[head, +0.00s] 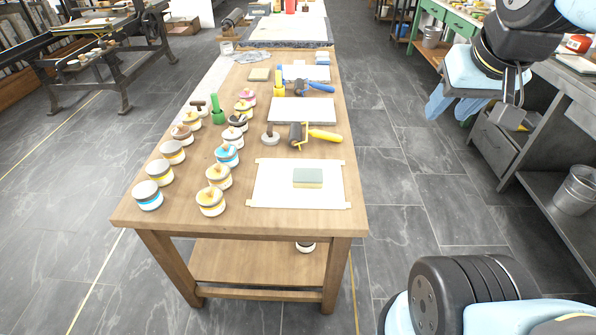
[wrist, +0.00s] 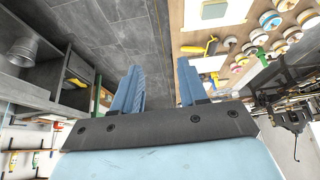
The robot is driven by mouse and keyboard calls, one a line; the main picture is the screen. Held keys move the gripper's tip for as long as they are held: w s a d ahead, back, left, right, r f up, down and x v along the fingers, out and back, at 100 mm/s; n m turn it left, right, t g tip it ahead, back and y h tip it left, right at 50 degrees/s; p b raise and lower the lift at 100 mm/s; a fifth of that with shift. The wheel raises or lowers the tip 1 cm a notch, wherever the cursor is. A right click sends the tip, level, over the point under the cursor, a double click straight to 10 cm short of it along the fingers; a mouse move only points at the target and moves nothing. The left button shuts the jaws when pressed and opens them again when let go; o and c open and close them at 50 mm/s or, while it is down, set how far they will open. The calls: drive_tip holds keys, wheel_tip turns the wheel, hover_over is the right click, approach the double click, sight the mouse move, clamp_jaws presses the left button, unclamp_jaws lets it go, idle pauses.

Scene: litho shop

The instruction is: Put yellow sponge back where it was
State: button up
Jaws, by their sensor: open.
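A sponge (head: 308,178) with a grey-green top and a yellow lower side lies on a white sheet (head: 270,192) at the near right of the wooden table. It also shows at the top edge of the wrist view (wrist: 214,9). A second, tan-yellow sponge-like block (head: 259,74) lies flat farther back on the table. My gripper (head: 455,104) hangs over the floor to the right of the table, away from both. In the wrist view its two blue fingers (wrist: 160,88) are spread wide with nothing between them.
The wooden table (head: 140,209) holds several jars on its left, a yellow-handled roller (head: 315,134), a grey slab (head: 302,110) and a green-handled tool (head: 217,113). A grey workbench (head: 541,105) stands at the right. The floor between is clear.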

sight(315, 174)
drive_tip(key=shift+a, duration=0.1)
